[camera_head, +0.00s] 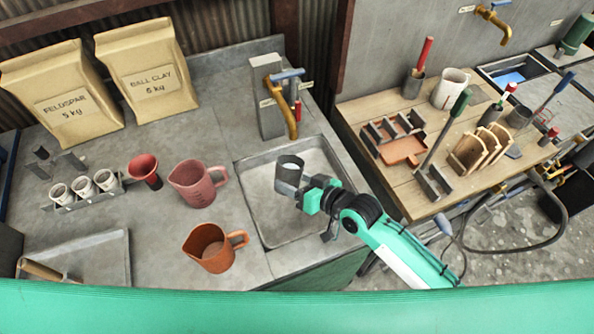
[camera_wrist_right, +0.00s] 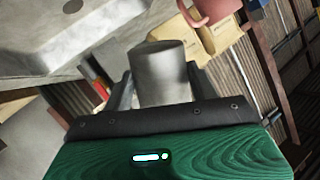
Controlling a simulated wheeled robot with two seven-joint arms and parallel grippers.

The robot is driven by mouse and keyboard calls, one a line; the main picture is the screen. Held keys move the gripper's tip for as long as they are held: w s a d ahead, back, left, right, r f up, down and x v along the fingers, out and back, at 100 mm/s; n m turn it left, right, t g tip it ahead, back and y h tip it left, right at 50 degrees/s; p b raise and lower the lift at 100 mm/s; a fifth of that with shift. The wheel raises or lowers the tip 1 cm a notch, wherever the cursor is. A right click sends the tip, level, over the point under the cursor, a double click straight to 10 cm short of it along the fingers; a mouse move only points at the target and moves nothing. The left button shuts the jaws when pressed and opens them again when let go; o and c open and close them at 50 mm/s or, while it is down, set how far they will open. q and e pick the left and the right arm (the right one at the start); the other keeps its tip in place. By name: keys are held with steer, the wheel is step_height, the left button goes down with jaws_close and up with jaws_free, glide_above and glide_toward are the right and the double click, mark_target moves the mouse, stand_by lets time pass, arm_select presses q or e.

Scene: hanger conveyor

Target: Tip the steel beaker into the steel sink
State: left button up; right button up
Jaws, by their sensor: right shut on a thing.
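The steel beaker (camera_head: 288,175) is a small grey metal cup with a pale inside. My right gripper (camera_head: 302,190) is shut on it and holds it over the sink (camera_head: 243,180), a rectangular grey basin set in the counter. In the head view the beaker looks near upright, its mouth facing up toward the camera. In the right wrist view the beaker (camera_wrist_right: 160,72) stands between the two dark fingers, and part of the sink (camera_wrist_right: 75,38) shows at the upper left. I cannot tell what is in the beaker. My left gripper is not in view.
A brass tap (camera_head: 292,120) stands behind the basin. A pink jug (camera_head: 193,188) and an orange jug (camera_head: 208,250) stand on the counter left of the sink. A wooden table (camera_head: 400,185) with tools is at the right.

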steer(key=shift+r, duration=0.15)
steer(key=shift+r+m+p, duration=0.15)
steer(key=shift+m+p, duration=0.25)
steer(key=shift+p, duration=0.35)
steer(key=shift+s, duration=0.1)
steer(key=shift+r+m+g+p, duration=0.15)
steer(key=shift+m+g+p, duration=0.25)
steer(key=shift+p, duration=0.1)
steer(key=shift+r+m+g+p, duration=0.15)
steer(key=shift+m+g+p, duration=0.35)
steer(key=shift+m+p, duration=0.1)
stand_by(0.6)
steer(key=shift+s+m, duration=0.1)
steer(key=shift+m, duration=0.2)
